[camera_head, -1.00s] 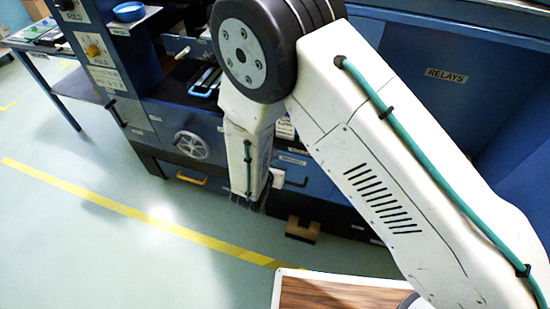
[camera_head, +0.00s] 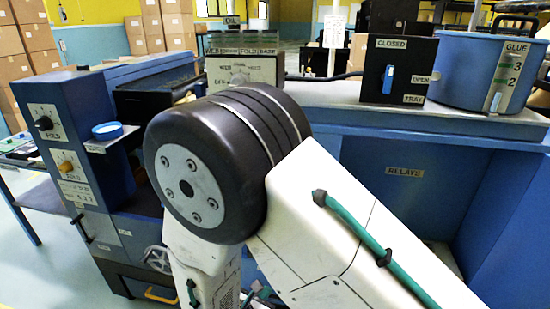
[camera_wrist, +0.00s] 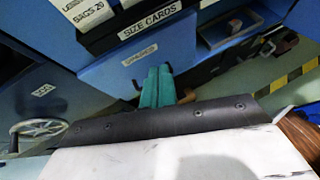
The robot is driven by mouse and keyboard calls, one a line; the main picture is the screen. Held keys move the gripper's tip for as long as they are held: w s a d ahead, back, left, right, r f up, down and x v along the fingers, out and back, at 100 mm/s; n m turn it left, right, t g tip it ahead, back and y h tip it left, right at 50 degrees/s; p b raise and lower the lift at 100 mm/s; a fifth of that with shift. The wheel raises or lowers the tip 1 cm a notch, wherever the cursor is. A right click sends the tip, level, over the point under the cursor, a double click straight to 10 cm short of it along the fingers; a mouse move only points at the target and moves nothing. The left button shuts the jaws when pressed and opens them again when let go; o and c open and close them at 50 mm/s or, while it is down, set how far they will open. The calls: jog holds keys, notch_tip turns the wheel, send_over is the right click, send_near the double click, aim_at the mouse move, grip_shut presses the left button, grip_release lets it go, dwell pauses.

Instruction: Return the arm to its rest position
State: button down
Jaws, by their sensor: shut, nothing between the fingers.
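My arm fills the middle of the head view, with a large black joint and white links carrying a green cable. My gripper is out of sight in the head view, where the lower link runs down behind the joint toward the bottom edge. In the wrist view, the two teal fingers of my gripper (camera_wrist: 157,82) stand close together beyond a dark bar. They are shut with nothing between them. They show in front of a blue cabinet front (camera_wrist: 95,75); whether they touch it I cannot tell.
A blue machine with knobs (camera_head: 62,145) and a small blue dish (camera_head: 107,130) stands left. A black control box (camera_head: 398,70) and a blue glue pot (camera_head: 480,72) stand on the bench at right. A handwheel (camera_wrist: 40,132) shows in the wrist view.

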jog(key=s+d+r+m+g+h, duration=0.2)
jog(key=d+r+m+g, duration=0.2)
jog(key=d+r+m, duration=0.4)
jog(key=s+d+r+m+g+h, duration=0.25)
jog(key=d+r+m+g, duration=0.3)
jog(key=d+r, duration=0.35)
jog(key=s+d+r+m+y, duration=0.5)
jog(key=s+d+r+m, duration=0.1)
jog(key=s+r+m, duration=0.1)
jog(key=s+d+r+m+y, duration=0.5)
jog(key=s+d+r+m, duration=0.2)
jog(key=r+m, duration=0.2)
jog(key=shift+s+r, duration=0.35)
jog(key=shift+r, duration=0.5)
jog(key=shift+a+m, duration=0.2)
jog(key=shift+m, duration=0.05)
